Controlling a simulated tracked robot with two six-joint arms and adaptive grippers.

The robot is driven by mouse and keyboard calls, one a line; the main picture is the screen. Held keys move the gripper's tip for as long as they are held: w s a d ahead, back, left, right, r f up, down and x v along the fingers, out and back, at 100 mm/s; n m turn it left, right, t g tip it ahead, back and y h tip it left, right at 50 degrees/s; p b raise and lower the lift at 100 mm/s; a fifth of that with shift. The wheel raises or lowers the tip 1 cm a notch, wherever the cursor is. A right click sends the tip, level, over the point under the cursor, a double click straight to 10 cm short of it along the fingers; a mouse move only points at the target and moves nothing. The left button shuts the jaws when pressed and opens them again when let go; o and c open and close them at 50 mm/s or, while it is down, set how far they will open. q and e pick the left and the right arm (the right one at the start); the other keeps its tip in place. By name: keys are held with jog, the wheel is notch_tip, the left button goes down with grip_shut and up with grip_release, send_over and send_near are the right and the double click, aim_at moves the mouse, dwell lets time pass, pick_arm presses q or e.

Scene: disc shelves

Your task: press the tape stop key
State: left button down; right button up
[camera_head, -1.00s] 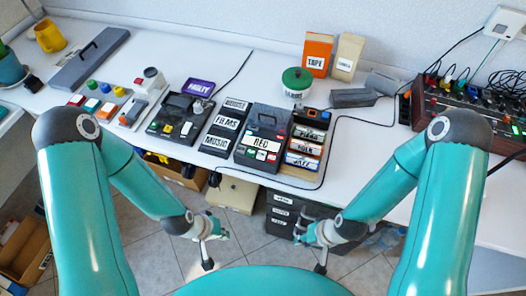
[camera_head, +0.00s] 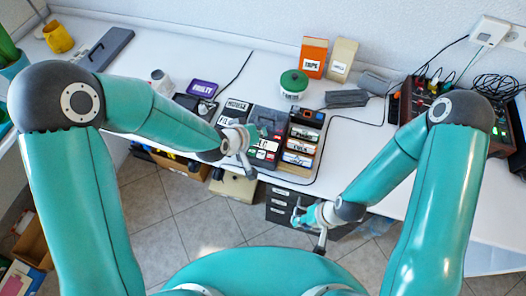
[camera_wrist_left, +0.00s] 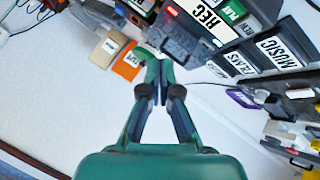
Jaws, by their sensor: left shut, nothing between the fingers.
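The tape recorder is a dark box with a white REC label, seen in the head view (camera_head: 268,118) at the back middle of the bench. In the left wrist view, the recorder (camera_wrist_left: 190,42) shows at the top, with a green PLAY key and a red key. I cannot make out which key is the stop key. My left gripper (camera_head: 254,133) is shut and empty, over the recorder's front part and hiding some of it. In the left wrist view, its fingertips (camera_wrist_left: 156,60) point at the recorder's edge. My right gripper (camera_head: 300,212) hangs in front of the bench; its fingers are unclear.
A case of labelled cartridges (camera_head: 302,135) stands right of the recorder. A green-lidded jar (camera_head: 293,83), an orange TAPE box (camera_head: 313,58) and a beige box (camera_head: 342,60) stand behind. A mixer (camera_head: 430,108) with cables is at the right.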

aim_at(260, 155)
pick_arm(q)
jog(key=shift+f, duration=0.2)
notch_tip(260, 155, down, 8)
jog(key=b, duration=0.4)
jog(key=shift+r, duration=0.2)
jog(key=shift+f+b, duration=0.5)
jog(key=shift+b, duration=0.3)
dwell(0.6)
jog(key=shift+f+b, duration=0.35)
jog(key=shift+b, duration=0.3)
jog(key=shift+f+b, duration=0.4)
jog(key=shift+b, duration=0.2)
dwell(0.5)
jog(key=shift+r, duration=0.1)
jog(key=shift+r+p, duration=0.35)
jog(key=shift+r, duration=0.4)
jog(key=shift+r, duration=0.1)
